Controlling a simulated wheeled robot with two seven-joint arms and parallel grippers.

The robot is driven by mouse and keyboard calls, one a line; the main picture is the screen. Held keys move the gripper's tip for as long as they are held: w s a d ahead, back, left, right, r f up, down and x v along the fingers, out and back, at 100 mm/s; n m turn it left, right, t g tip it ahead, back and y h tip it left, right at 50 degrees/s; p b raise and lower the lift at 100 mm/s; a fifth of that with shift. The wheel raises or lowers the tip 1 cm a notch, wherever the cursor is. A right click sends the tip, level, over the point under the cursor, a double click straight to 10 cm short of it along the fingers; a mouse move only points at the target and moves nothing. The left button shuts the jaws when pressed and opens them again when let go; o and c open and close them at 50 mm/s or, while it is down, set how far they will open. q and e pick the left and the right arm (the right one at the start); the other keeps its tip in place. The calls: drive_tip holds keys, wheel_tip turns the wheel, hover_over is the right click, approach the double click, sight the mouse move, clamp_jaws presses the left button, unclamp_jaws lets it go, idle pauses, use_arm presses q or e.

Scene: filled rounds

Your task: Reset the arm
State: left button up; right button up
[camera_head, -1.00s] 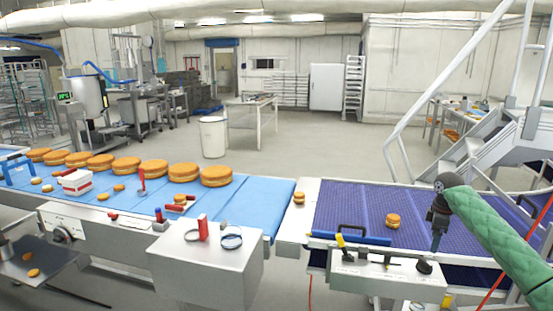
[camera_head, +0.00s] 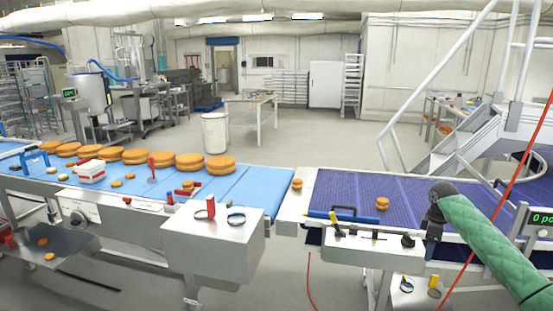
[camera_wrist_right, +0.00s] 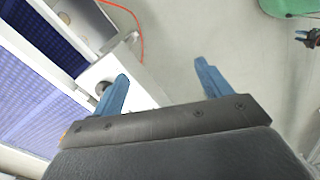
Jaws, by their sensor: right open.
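My right arm in its green sleeve comes in from the right edge of the head view. Its gripper (camera_head: 432,252) hangs down in front of the purple conveyor's near edge, beside the control box. In the right wrist view the gripper (camera_wrist_right: 160,75) shows two blue fingers spread apart with nothing between them; grey floor and part of a light panel lie beyond. My left arm does not show in the head view. A green shape and a small dark, bluish part sit at the wrist view's top right corner; they may be my left side, but I cannot tell.
The purple conveyor (camera_head: 345,190) carries a small bun (camera_head: 382,203). The blue conveyor (camera_head: 255,187) carries large buns (camera_head: 220,165) and a red-and-white box (camera_head: 92,171). Metal stairs (camera_head: 480,150) stand behind on the right. A red cable (camera_head: 309,275) hangs near the floor.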

drive_tip(key=s+a+f+m, duration=0.15)
drive_tip(key=a+f, duration=0.25)
drive_tip(key=f, duration=0.7)
drive_tip(key=s+a+f, duration=0.3)
drive_tip(key=a+f, duration=0.2)
drive_tip(key=f, duration=0.6)
drive_tip(key=s+a+f+m, duration=0.1)
drive_tip(key=s+a+f, duration=0.25)
drive_tip(key=f, duration=0.35)
drive_tip(key=s+a+f+m+t, duration=0.1)
drive_tip(key=s+a+f, duration=0.2)
drive_tip(key=s+f, duration=0.3)
drive_tip(key=s+a+f+m, duration=0.1)
drive_tip(key=s+a+f, duration=0.2)
drive_tip(key=f, duration=0.5)
drive_tip(key=s+a+f+m, duration=0.1)
drive_tip(key=s+a+f, duration=0.3)
drive_tip(key=s, duration=0.9)
drive_tip(key=s+a+f+m, duration=0.2)
drive_tip(key=s+a+f, duration=0.3)
drive_tip(key=s+f, duration=0.6)
drive_tip(key=s+a+f+m, duration=0.1)
drive_tip(key=s+a+f, duration=0.4)
drive_tip(key=s, duration=1.1)
wheel_tip(320, 180, down, 2)
drive_tip(key=shift+f+m+t+y, duration=0.25)
drive_tip(key=shift+m+t+y, duration=0.05)
drive_tip(key=shift+m+t, duration=0.1)
